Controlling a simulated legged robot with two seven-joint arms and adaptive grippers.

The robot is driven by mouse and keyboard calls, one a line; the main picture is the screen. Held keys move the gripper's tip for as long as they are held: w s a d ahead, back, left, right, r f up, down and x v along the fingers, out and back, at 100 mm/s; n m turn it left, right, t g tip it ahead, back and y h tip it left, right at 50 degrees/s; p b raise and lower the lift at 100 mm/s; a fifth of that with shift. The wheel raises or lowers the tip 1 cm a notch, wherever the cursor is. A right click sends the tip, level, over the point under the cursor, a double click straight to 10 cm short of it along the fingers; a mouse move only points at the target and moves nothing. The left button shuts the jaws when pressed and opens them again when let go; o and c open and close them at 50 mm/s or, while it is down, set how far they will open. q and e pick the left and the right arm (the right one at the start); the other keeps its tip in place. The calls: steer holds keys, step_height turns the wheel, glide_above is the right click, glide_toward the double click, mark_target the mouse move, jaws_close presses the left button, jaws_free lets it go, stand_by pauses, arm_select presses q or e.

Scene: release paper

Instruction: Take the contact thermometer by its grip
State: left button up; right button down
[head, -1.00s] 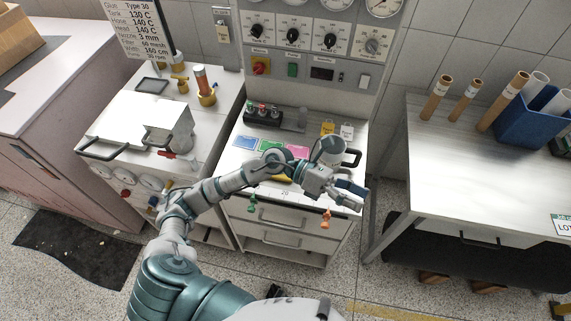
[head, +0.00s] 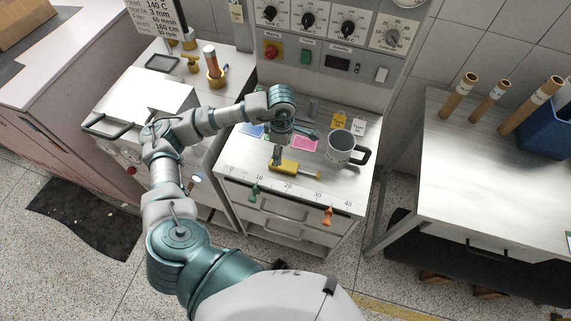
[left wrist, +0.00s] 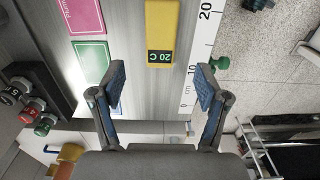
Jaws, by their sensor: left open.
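The contact thermometer (head: 290,167) lies on the white counter, a yellow body with a thin probe towards the right. In the left wrist view, its yellow body (left wrist: 161,25) shows a dark display reading 20 C, beyond the fingertips and roughly in line with the gap between them. My left gripper (left wrist: 160,76) is open and empty, with one finger on each side of that gap. In the head view, my left gripper (head: 278,155) points down at the thermometer's left end and partly hides it. I cannot tell whether they touch. My right gripper is not in view.
A grey mug (head: 341,147) stands right of the thermometer. Blue, green and pink cards lie behind it; the pink card (head: 305,144) shows clearly. A ruler strip (head: 290,187) runs along the front edge, with green (head: 254,193) and orange (head: 328,214) knobs below.

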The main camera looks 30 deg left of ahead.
mark_target(287, 165)
arm_select(q)
steer(key=f, duration=0.2)
steer(key=shift+d+f, duration=0.3)
steer(key=shift+d, duration=0.1)
steer(key=shift+d+f, duration=0.3)
steer(key=shift+f, duration=0.2)
steer(key=f, duration=0.2)
steer(key=f+p, duration=0.1)
steer(key=shift+w+d+f, duration=0.2)
steer(key=shift+d+f, duration=0.1)
steer(key=shift+f, duration=0.1)
steer(key=shift+a+f, duration=0.25)
steer(key=shift+f, duration=0.25)
steer(key=shift+d, duration=0.1)
steer(key=c, duration=0.8)
steer(key=shift+d, duration=0.1)
steer(key=c, duration=0.6)
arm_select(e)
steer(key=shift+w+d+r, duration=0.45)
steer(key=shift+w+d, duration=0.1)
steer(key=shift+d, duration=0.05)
arm_select(q)
steer(key=shift+r, duration=0.15)
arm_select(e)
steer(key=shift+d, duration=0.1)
